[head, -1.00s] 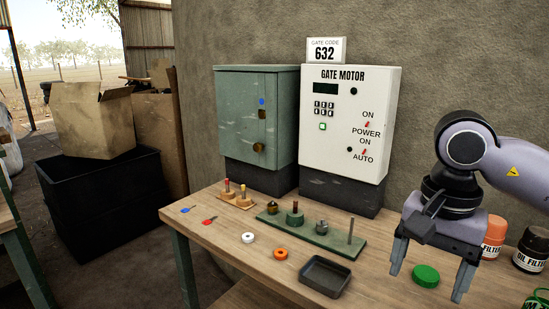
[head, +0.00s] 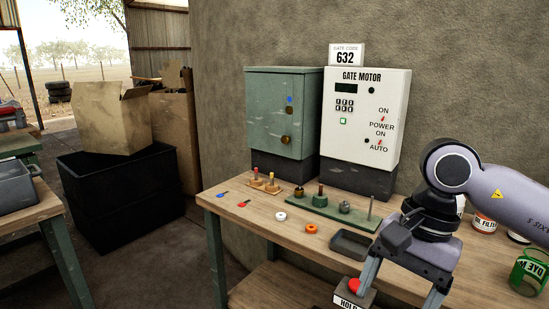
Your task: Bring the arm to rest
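My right arm comes in from the right. Its gripper (head: 402,287) points down over the front right part of the workbench (head: 262,222). The two fingers are spread apart, and nothing shows between them. The left finger is close in the picture to a box with a red button (head: 354,286) and a partly hidden label reading "HOL"; I cannot tell whether they touch. My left gripper is not in view.
A dark tray (head: 350,243), a green peg board (head: 320,210), and white (head: 280,216) and orange (head: 311,229) rings lie left of my gripper. A green can (head: 529,272) stands right. A gate motor box (head: 361,120) and a green cabinet (head: 280,112) stand behind.

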